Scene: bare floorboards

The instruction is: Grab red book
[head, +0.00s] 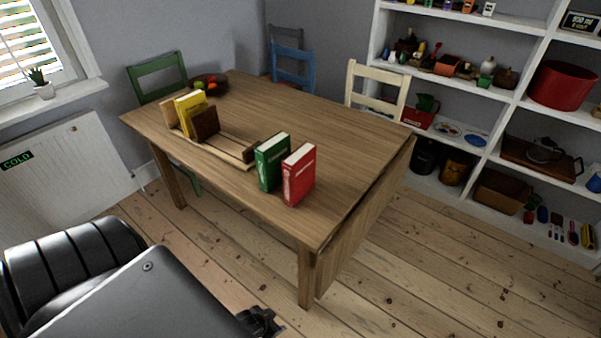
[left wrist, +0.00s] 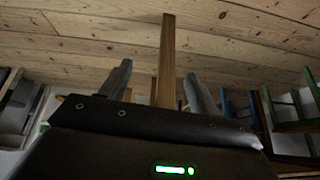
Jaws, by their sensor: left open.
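The red book (head: 299,175) stands upright on the wooden table (head: 345,135), near its front edge. A green book (head: 271,163) stands upright just left of it. My left gripper (head: 262,322) is low at the bottom of the head view, in front of the table and well below and apart from the red book. In the left wrist view the two fingers of my left gripper (left wrist: 155,85) are spread with nothing held; a table leg shows beyond them. The red book does not show in the left wrist view. My right gripper is not in view.
A wooden book rack (head: 225,148) with a yellow book (head: 190,104) and a brown book (head: 205,123) stands left on the table, with a fruit bowl (head: 210,84) behind. Chairs stand around the far sides. Shelves (head: 460,202) line the right. Bare floorboards (head: 400,270) lie in front.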

